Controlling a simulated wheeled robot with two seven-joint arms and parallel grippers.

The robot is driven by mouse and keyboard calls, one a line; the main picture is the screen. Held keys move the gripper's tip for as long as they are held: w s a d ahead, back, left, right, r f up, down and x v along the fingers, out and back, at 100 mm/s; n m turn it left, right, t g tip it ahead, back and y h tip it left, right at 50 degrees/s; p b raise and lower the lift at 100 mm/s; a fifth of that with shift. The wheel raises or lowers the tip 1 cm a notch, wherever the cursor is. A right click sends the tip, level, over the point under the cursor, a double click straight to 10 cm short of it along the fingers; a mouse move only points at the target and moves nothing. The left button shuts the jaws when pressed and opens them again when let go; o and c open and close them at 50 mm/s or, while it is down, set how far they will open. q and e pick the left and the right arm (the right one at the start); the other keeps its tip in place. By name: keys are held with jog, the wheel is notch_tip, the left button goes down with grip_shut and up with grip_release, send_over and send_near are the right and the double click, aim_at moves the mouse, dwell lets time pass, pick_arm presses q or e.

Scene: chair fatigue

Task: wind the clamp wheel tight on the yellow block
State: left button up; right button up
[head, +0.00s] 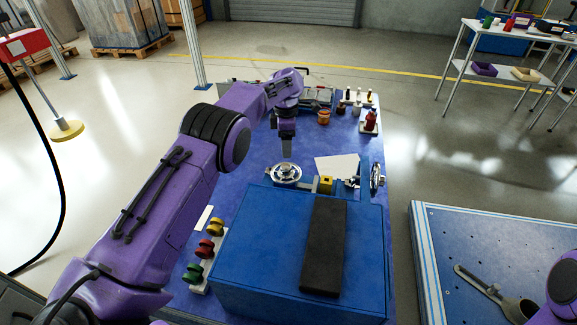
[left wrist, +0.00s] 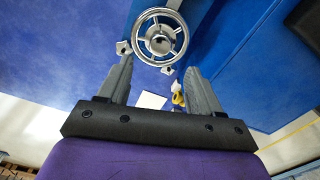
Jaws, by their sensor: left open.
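A silver spoked wheel (head: 286,174) lies face up on the blue table. My left gripper (head: 287,152) points down just above it. In the left wrist view the wheel (left wrist: 160,37) shows beyond the fingertips, and the two fingers (left wrist: 160,75) are apart with nothing between them. The yellow block (head: 325,184) stands to the right of this wheel, by silver clamp parts (head: 352,182). A second silver wheel (head: 376,176) stands upright farther right. I cannot tell for certain which wheel winds the clamp. My right gripper is out of view.
A large blue box (head: 260,245) with a black pad (head: 324,245) fills the table's near side. Coloured knobs (head: 206,250) stand at its left. White paper (head: 338,167) lies behind the yellow block. Bottles and small parts stand at the back.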

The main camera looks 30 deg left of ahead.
aim_at(286, 166)
pick_arm(q)
notch_tip(286, 166, down, 9)
jog(key=shift+f, duration=0.1)
jog(key=shift+s, duration=0.1)
jog(key=c, duration=1.1)
jog(key=shift+o, duration=0.2)
jog(key=shift+m, duration=0.4)
